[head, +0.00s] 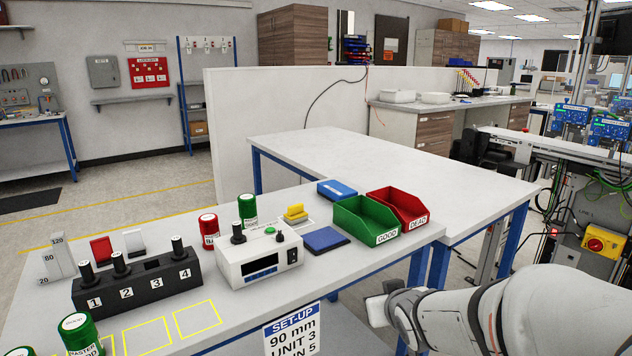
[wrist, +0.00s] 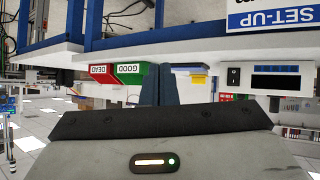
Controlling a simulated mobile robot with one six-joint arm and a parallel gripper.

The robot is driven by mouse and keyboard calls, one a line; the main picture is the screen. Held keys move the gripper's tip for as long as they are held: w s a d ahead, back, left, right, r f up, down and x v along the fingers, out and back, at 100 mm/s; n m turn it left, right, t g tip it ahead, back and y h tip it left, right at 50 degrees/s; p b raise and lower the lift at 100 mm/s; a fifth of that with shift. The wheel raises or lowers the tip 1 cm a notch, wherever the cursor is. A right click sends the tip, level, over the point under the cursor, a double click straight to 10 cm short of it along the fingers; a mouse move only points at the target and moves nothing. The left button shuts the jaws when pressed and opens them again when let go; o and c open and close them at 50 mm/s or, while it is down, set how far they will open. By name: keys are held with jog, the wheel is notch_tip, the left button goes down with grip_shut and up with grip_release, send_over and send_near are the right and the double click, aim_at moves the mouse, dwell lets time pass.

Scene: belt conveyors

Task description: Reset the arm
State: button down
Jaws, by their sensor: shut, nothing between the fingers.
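My arm reaches in from the lower right of the head view, in front of the bench's right end. My gripper (wrist: 158,72) shows in the wrist view as two dark fingers close together, shut with nothing between them. The wrist picture is upside down. In it the fingertips overlap the green GOOD bin (wrist: 128,80) and the edge of the bench, apart from them. In the head view the wrist end of my arm stands clear of the bench, and the fingers cannot be made out there.
The bench (head: 375,262) holds the green GOOD bin (head: 352,222), red DEAD bin (head: 412,209), a white meter box (head: 245,262) and a black numbered block (head: 150,287). The SET-UP sign (head: 292,332) hangs at its front. An empty white table (head: 390,170) stands behind.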

jog(key=s+r+m+g+p, duration=0.1)
jog(key=s+r+g+p, duration=0.2)
jog(key=s, duration=0.7)
jog(key=s+r+m+g+p, duration=0.1)
jog(key=s+r+g+p, duration=0.3)
jog(key=s, duration=0.6)
jog(key=shift+d+r+g+h, duration=0.35)
jog(key=shift+d+g, duration=0.1)
jog(key=shift+g, duration=0.35)
